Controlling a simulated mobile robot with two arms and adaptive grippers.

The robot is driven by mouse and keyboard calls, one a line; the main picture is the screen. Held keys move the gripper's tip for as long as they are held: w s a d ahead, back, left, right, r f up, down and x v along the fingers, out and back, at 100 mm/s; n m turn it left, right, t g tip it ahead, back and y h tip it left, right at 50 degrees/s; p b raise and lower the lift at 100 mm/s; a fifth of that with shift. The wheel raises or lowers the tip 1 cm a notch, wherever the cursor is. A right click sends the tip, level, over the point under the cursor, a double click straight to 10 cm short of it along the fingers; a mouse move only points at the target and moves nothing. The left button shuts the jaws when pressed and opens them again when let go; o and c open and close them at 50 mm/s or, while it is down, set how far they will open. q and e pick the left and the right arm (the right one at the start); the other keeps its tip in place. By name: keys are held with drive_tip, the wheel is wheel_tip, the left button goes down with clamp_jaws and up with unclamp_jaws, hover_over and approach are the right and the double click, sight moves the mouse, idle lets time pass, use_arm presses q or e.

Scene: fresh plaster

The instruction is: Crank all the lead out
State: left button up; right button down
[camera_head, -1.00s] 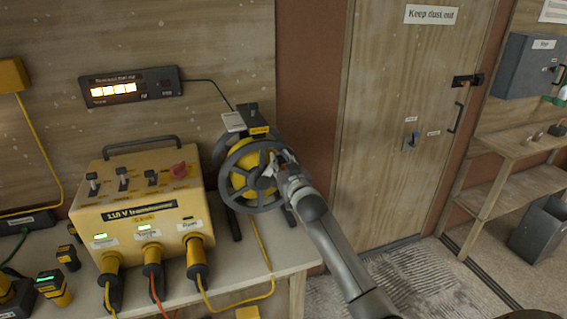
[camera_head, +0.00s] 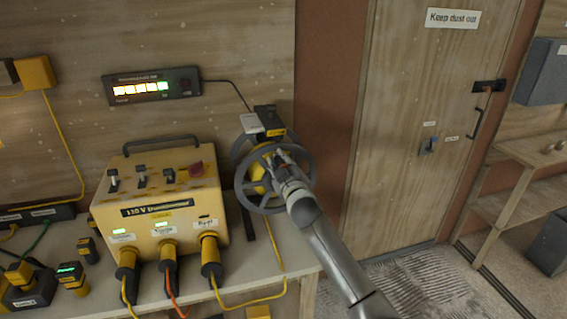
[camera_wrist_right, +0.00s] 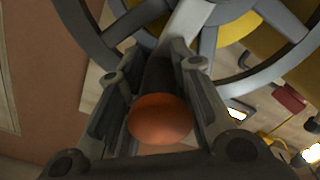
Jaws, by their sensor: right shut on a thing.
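A cable reel with a dark spoked wheel (camera_head: 243,190) and a yellow drum (camera_head: 258,178) stands on the bench beside the yellow transformer box. My right gripper (camera_head: 277,163) is at the wheel's face. In the right wrist view it is shut on the crank knob (camera_wrist_right: 160,120), which has an orange end and a dark shaft between the two fingers. A yellow lead (camera_head: 274,246) runs from under the reel down to the bench and across to the transformer's right plug. My arm and gripper hide part of the wheel. My left gripper is not in view.
The yellow transformer (camera_head: 160,209) with several plugs stands left of the reel. A display box (camera_head: 152,87) on the wall shows lit segments, mostly yellow-white with a green one at the right. A door (camera_head: 415,120) stands at the right.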

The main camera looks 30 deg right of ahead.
drive_tip(key=shift+a, duration=0.15)
drive_tip(key=c, duration=1.2)
unclamp_jaws()
drive_tip(key=v, duration=1.2)
drive_tip(key=shift+f, duration=0.1)
